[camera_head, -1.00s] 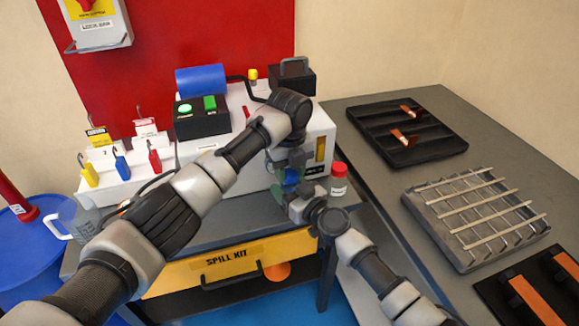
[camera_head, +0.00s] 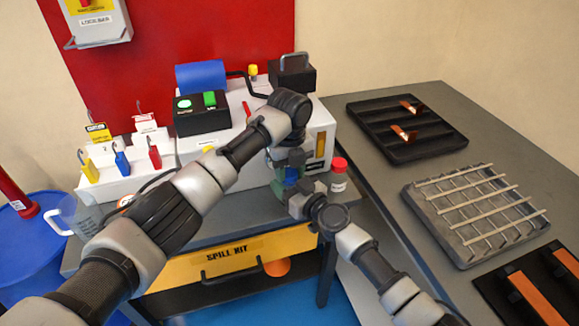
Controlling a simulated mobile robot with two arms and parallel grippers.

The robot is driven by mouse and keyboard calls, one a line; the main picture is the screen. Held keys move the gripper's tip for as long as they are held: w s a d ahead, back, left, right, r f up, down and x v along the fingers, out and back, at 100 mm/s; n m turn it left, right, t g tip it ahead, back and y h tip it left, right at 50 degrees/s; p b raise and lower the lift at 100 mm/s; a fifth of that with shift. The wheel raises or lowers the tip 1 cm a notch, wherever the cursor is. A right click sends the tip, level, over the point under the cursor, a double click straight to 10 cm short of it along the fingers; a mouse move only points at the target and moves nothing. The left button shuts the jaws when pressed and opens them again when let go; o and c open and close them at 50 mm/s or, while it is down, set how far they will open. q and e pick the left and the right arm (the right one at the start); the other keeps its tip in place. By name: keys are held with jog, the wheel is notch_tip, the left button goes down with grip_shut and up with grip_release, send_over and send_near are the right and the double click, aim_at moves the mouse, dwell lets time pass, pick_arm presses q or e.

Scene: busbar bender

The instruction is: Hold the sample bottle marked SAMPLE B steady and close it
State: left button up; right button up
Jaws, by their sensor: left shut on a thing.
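A small bottle (camera_head: 291,175), greenish with some blue, shows partly between my two grippers at the front right of the machine. My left gripper (camera_head: 289,171) comes down from above and is shut on it. My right gripper (camera_head: 298,192) is close below and to the right, against or near the bottle's lower part. Its fingers are hidden, so its opening and contact cannot be told. A white bottle with a red cap (camera_head: 339,166) stands just right of the grippers. I cannot read the label on either bottle.
A white machine (camera_head: 319,145) stands behind the grippers on the grey bench. A yellow spill kit drawer (camera_head: 225,262) is below. At the right, a grey table (camera_head: 395,170) holds a black tray (camera_head: 436,150) and a metal rack (camera_head: 480,255). A jug (camera_head: 80,214) stands left.

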pick_arm(q)
jog(key=o, duration=0.9)
jog(key=shift+o, duration=0.2)
